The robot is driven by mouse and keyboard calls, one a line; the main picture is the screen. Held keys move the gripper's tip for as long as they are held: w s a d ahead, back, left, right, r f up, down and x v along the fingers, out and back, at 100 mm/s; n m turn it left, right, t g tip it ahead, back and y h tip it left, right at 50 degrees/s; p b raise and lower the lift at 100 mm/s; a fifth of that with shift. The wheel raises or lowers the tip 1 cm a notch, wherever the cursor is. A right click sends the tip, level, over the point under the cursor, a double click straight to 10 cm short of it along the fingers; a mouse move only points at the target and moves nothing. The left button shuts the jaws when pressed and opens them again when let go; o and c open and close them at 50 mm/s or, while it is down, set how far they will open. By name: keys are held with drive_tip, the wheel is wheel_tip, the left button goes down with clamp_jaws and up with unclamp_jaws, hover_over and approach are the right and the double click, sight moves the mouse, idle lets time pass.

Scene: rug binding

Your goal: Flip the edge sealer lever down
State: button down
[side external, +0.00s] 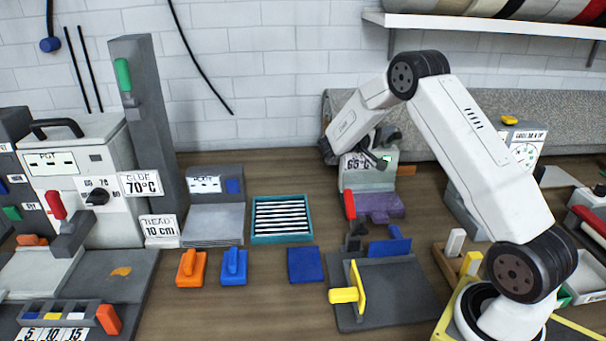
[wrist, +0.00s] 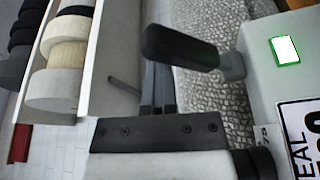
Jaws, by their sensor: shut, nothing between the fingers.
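The edge sealer (side external: 370,178) is a pale green box with a white temperature label, standing at the back right of the bench. In the wrist view its side (wrist: 270,80) shows at the right, with a lit green-framed display and part of a SEAL label. A black lever (wrist: 185,48) with a rounded grip sticks out from the box's side. My gripper (wrist: 156,68) is shut and empty. Its fingertips appear right by the lever's grip in the wrist view; whether they touch it I cannot tell. In the side view my wrist partly hides the sealer's top.
A long grey rug roll (side external: 450,120) lies behind the sealer. A shelf (side external: 480,22) with rolls hangs above. A red-handled lever (side external: 350,205) and purple block (side external: 380,204) stand in front of the sealer. A dark plate with a yellow handle (side external: 345,295) lies nearer.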

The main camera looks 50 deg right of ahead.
drive_tip(key=shift+s+f, duration=0.15)
drive_tip(key=shift+f, duration=0.05)
wheel_tip(320, 180, up, 3)
drive_tip(key=w+d, duration=0.2)
drive_tip(key=w+f+v, duration=0.1)
drive_tip(key=v, duration=0.9)
drive_tip(key=shift+d, duration=0.25)
drive_tip(key=shift+s+f, duration=0.1)
drive_tip(key=shift+f, duration=0.05)
